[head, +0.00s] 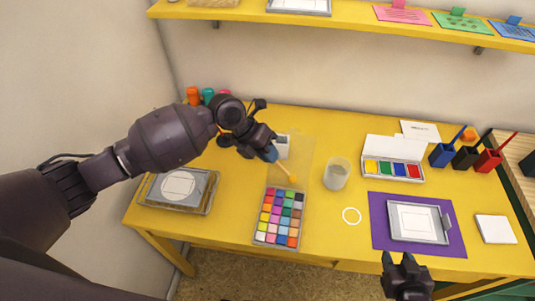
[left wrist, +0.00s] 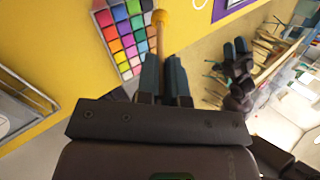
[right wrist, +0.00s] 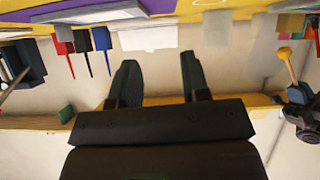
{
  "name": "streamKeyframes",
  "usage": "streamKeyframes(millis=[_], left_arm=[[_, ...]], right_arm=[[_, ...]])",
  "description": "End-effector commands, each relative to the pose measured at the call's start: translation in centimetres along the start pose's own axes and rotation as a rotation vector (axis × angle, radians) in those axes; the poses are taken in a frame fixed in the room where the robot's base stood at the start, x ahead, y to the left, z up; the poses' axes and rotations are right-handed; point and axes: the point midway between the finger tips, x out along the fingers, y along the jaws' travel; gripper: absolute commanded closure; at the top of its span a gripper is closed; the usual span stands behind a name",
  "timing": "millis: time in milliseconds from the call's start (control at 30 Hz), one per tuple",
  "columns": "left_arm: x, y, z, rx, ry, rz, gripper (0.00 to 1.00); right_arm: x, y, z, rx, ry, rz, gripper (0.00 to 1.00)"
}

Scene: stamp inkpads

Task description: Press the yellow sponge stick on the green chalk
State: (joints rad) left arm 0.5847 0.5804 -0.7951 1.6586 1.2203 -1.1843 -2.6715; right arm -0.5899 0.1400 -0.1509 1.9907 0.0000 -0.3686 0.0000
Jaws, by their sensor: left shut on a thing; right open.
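My left gripper (head: 271,153) is shut on the yellow sponge stick (head: 285,168), a pale wooden shaft with a round yellow sponge tip. In the left wrist view the stick (left wrist: 160,20) points away from the fingers (left wrist: 164,72). The chalk tray (head: 254,238) holds rows of coloured squares, with more than one green; a green chalk (head: 289,194) is in its far row. The sponge tip is just beyond the tray's far edge in the head view; its height above the tray is unclear. My right gripper (head: 406,262) is open and empty at the table's front edge.
A clear cup (head: 337,173) stands right of the stick. A white paint box (head: 395,148), a purple mat (head: 381,231) with a framed pad, and blue, black and red pots (head: 443,154) are further right. A grey inkpad (head: 205,205) lies left. A shelf (head: 240,14) runs above.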

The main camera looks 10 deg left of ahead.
Motion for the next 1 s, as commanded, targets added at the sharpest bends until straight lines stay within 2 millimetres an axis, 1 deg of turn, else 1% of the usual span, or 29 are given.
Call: streamKeyframes(millis=[267,600,800,1000], left_arm=[[0.6,0.4,-0.1,0.007,0.005,-0.002,1.00],[3.0,1.9,-0.7,0.005,0.005,-0.002,1.00],[4.4,2.9,-1.0,0.005,0.005,-0.001,1.00],[4.9,3.3,-1.1,0.005,0.005,-0.001,1.00]], right_arm=[[-0.4,0.1,1.2,0.001,-0.018,0.003,0.57],[0.2,0.1,2.5,-0.003,-0.026,0.003,0.57],[0.7,0.0,2.7,-0.004,-0.020,0.002,0.57],[1.1,0.0,2.6,-0.005,-0.014,0.000,0.57]])
